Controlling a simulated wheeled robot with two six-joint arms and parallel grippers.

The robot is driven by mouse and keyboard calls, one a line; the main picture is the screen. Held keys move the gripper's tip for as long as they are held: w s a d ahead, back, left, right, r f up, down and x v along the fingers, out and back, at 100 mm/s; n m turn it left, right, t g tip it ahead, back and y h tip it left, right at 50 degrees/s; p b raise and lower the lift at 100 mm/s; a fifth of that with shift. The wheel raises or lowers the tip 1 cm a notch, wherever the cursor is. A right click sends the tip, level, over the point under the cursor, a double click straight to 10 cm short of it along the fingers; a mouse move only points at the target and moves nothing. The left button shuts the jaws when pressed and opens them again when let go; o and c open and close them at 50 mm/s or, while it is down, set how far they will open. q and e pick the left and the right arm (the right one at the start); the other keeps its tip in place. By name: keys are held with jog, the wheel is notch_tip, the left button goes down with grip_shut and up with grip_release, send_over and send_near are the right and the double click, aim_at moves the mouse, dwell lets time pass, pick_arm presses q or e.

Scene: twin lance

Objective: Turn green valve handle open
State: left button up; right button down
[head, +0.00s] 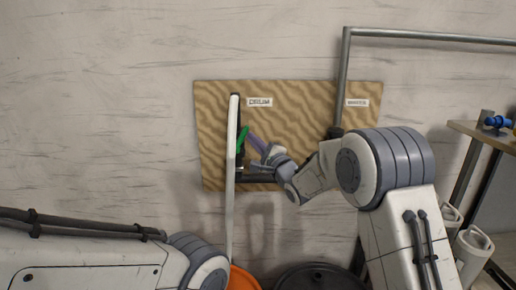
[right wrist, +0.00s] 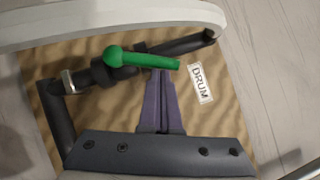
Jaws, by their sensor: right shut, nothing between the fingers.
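The green valve handle (head: 243,140) is on dark piping in front of a wooden board, below the DRUM label (head: 260,102). In the right wrist view the handle (right wrist: 143,60) is a green lever with a round hub at its left end, lying roughly along the dark pipe (right wrist: 180,44). My right gripper (head: 252,137) is shut and empty, its purple fingers (right wrist: 160,75) together with the tips at the lever's lower edge. I cannot tell if they touch it. My left gripper is out of view; only my left arm shows at the lower left.
A white curved pole (head: 231,190) stands in front of the board (head: 210,130), close to the handle. An orange drum (head: 243,279) and a black drum (head: 318,279) are below. A grey pipe frame (head: 343,80) rises to the right, and a table (head: 490,133) holds a blue item (head: 498,121).

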aim_at(245, 133)
jog(key=r+n+g+p, duration=0.1)
jog(key=a+r+n+g+p, duration=0.1)
jog(key=n+p, duration=0.1)
jog(key=shift+a, duration=0.7)
jog(key=shift+p, duration=0.3)
